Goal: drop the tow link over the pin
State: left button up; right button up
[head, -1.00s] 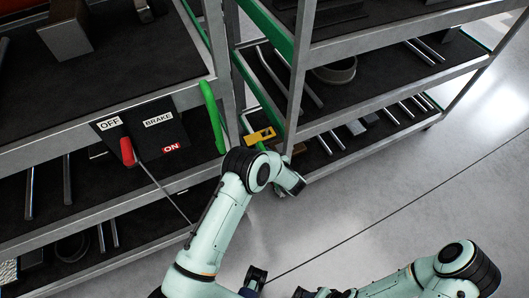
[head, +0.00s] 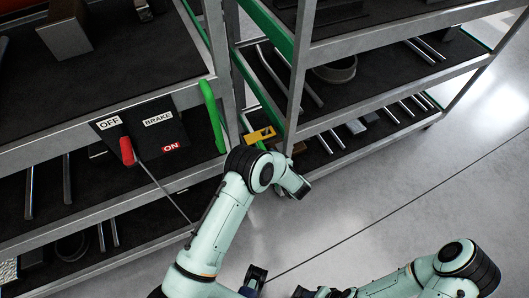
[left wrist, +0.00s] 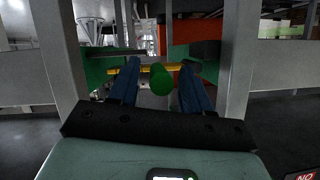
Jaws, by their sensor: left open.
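A yellow piece (head: 259,134), which looks like the tow link, lies in the gap between the two carts in the head view. The left wrist view shows a yellow bar (left wrist: 183,68) beyond my fingers and a green round grip (left wrist: 161,79) seen end-on. My left gripper (left wrist: 160,84) is open, its blue fingers on either side of the green grip; whether they touch it I cannot tell. In the head view my left wrist hides those fingers. I cannot make out the pin. Dark and blue parts at the bottom edge seem to be my right gripper (head: 256,278), partly cut off.
The right cart (head: 345,140) has shelves with rods and a ring. Floor (head: 370,205) is clear at the right.

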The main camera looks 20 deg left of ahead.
pick_arm(q)
jog(key=v, duration=1)
jog(key=shift+s+d+r, duration=0.15)
jog(key=shift+d+r, duration=0.05)
jog(key=shift+d, duration=0.15)
pick_arm(e)
jog(key=shift+f, duration=0.1)
pick_arm(q)
jog(key=s+a+f+m+g+h+p, duration=0.1)
jog(key=s+a+f+m+h, duration=0.1)
jog(key=s+f+h, duration=0.3)
jog(key=s+a+f+m+h+p, duration=0.1)
jog(key=s+f+h, duration=0.1)
jog(key=f, duration=0.5)
jog(key=s+d+g+h+p, duration=0.1)
jog(key=s+d+g+h, duration=0.1)
jog(key=s, duration=1)
jog(key=s+d+m+g+h+p, duration=0.1)
jog(key=s+g+h, duration=0.4)
jog(key=s, duration=0.6)
jog(key=shift+s+d+f+g+h, duration=0.35)
jog(key=shift+d+g, duration=0.15)
jog(key=shift+d, duration=0.25)
jog(key=shift+c, duration=0.5)
pick_arm(e)
jog(key=r, duration=0.1)
jog(key=w+r, duration=0.1)
jog(key=r, duration=0.2)
jog(key=shift+w+r, duration=0.25)
jog(key=shift+w, duration=0.1)
